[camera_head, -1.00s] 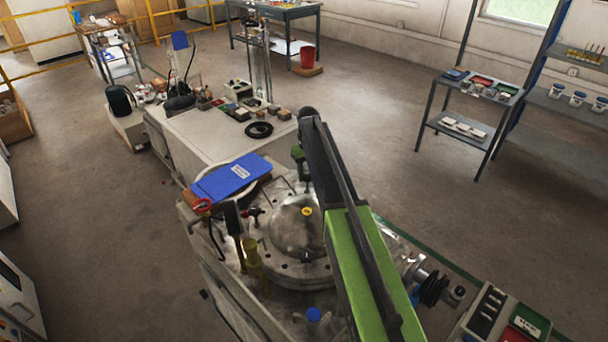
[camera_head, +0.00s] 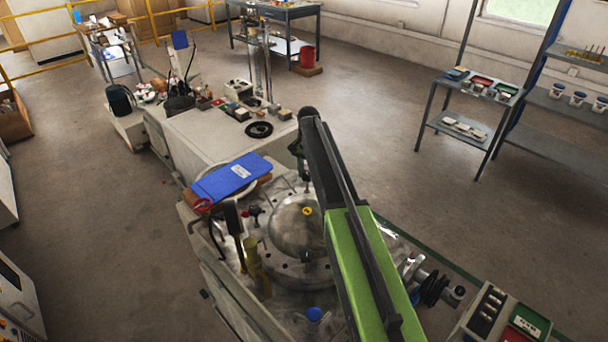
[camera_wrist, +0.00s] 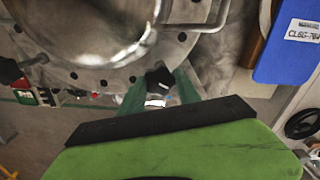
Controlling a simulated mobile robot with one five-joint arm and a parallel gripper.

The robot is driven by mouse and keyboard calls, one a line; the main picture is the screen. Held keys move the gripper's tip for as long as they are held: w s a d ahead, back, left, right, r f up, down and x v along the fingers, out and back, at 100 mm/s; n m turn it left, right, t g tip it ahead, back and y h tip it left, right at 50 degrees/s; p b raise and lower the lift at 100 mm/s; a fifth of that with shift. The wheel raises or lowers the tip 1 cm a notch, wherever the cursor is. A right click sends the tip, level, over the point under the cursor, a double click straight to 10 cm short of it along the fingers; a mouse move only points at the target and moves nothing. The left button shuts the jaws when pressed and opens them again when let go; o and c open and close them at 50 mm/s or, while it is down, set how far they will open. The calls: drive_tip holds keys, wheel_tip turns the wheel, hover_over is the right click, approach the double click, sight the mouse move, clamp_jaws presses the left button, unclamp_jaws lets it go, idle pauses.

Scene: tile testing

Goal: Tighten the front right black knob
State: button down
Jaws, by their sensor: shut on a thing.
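In the wrist view a black star-shaped knob (camera_wrist: 157,77) sits beside the rim of the round metal chamber. The two green fingers of my gripper (camera_wrist: 160,84) stand on either side of it and are shut on it. In the head view the metal dome (camera_head: 298,225) with its yellow centre lies on the bench machine. A part of my gripper (camera_head: 303,168) shows beyond my arm there, and my arm hides the held knob. Another black knob (camera_wrist: 9,71) shows at the left of the wrist view.
A yellowish post (camera_head: 252,260) and a blue cap (camera_head: 314,314) stand near the dome.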

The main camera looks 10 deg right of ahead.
drive_tip(key=shift+s+d+m, duration=0.1)
drive_tip(key=shift+s+m, duration=0.05)
drive_tip(key=shift+m, duration=1.45)
drive_tip(key=c, duration=0.9)
unclamp_jaws()
drive_tip(key=shift+r, duration=0.1)
drive_tip(key=shift+c, duration=0.2)
drive_tip(key=shift+o, duration=0.4)
wheel_tip(320, 180, up, 17)
drive_tip(key=p, duration=1.7)
drive_tip(key=shift+r, duration=0.2)
